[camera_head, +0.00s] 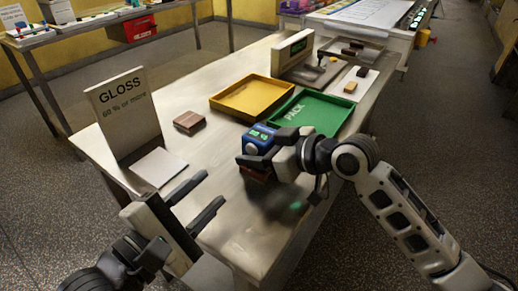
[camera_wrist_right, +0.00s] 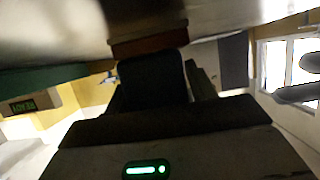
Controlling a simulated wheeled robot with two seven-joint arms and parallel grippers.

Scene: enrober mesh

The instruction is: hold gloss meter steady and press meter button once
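The blue gloss meter (camera_head: 260,138), with a small green display on top, stands near the table's middle. My right gripper (camera_head: 262,157) is shut on it, its dark fingers around the meter's lower body. A brown block (camera_head: 254,175) shows just below the meter; whether they touch is hard to tell. In the right wrist view a dark shape (camera_wrist_right: 150,80) sits between the fingers, with a brown block (camera_wrist_right: 150,43) beyond it. My left gripper (camera_head: 213,188) is open and empty, over the table's near left part, apart from the meter. The meter's button cannot be made out.
A yellow tray (camera_head: 222,108) and a green PACK tray (camera_head: 336,104) lie behind the meter. A brown block stack (camera_head: 188,122) sits left of it. A GLOSS sign (camera_head: 124,108) stands at the left edge. Bare table (camera_head: 205,160) lies between the grippers.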

